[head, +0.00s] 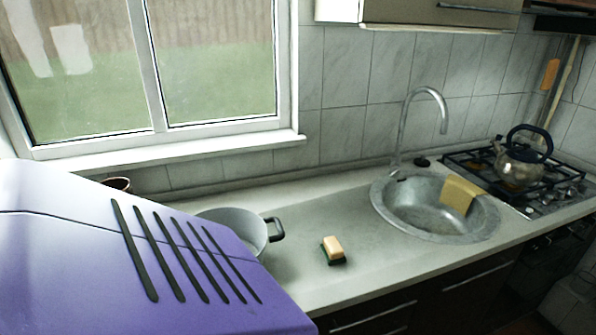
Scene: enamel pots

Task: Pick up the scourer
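The scourer (333,247) lies on the worktop (365,240), right of the pot and left of the sink. It has a pale yellow-orange upper part and a dark green base. Its top is clear and nothing touches it from above. Neither of my grippers shows in the head view, so I cannot see where they are or whether they are open.
A grey enamel pot (246,228) with a black handle stands left of the scourer, partly hidden. The round sink (432,225) has a yellow cloth (461,194) over its rim. A kettle (522,165) stands on the hob. Worktop around the scourer is clear.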

